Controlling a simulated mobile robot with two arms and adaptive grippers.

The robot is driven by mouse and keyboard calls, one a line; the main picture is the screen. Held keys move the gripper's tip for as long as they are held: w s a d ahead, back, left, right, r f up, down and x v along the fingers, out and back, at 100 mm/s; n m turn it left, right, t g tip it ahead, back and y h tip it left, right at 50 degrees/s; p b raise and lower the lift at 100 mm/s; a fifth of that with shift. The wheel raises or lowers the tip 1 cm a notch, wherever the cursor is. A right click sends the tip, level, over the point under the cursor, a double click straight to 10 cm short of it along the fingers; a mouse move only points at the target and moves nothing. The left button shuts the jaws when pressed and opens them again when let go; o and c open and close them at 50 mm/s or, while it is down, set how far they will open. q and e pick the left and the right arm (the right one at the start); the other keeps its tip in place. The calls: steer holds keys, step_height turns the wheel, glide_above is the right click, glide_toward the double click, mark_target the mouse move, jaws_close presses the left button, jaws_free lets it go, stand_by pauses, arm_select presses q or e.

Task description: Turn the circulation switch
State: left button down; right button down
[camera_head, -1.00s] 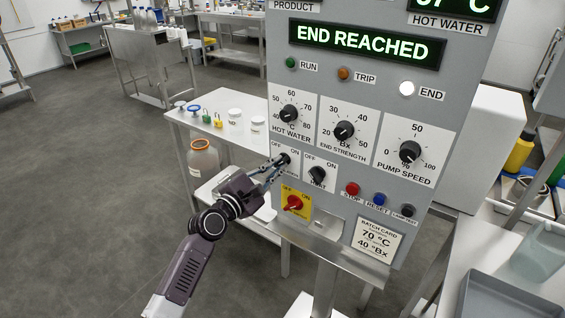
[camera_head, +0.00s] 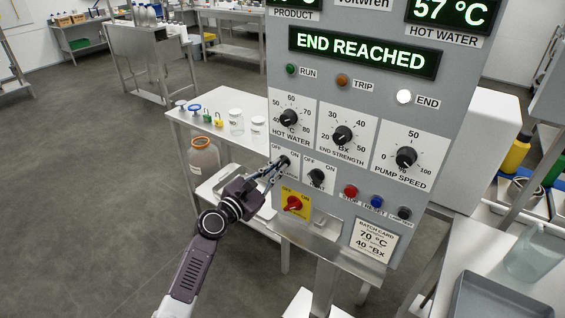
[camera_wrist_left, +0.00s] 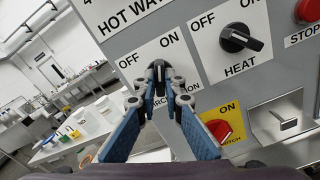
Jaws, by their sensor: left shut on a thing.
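The circulation switch (camera_wrist_left: 158,70) is a black knob on a white plate marked OFF and ON, on the grey control panel (camera_head: 322,215). The plate's lower label is partly hidden by my fingers. My left gripper (camera_wrist_left: 160,82) is shut on the knob, with a blue-padded finger on each side. In the head view my left gripper (camera_head: 279,167) reaches the panel from the lower left. In the left wrist view the knob stands nearly upright, its top between OFF and ON. My right gripper is not in view.
The HEAT switch (camera_wrist_left: 240,39) is just right of the circulation switch. A red switch on a yellow plate (camera_head: 296,204) sits below. STOP (camera_head: 350,191) and other buttons are to the right. A white table (camera_head: 215,135) with jars stands behind, left of the panel.

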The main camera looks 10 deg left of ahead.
arm_select(q)
steer(key=shift+r+n+p, duration=0.15)
steer(key=shift+n+p, duration=0.6)
steer(key=shift+n, duration=0.05)
steer(key=shift+f, duration=0.2)
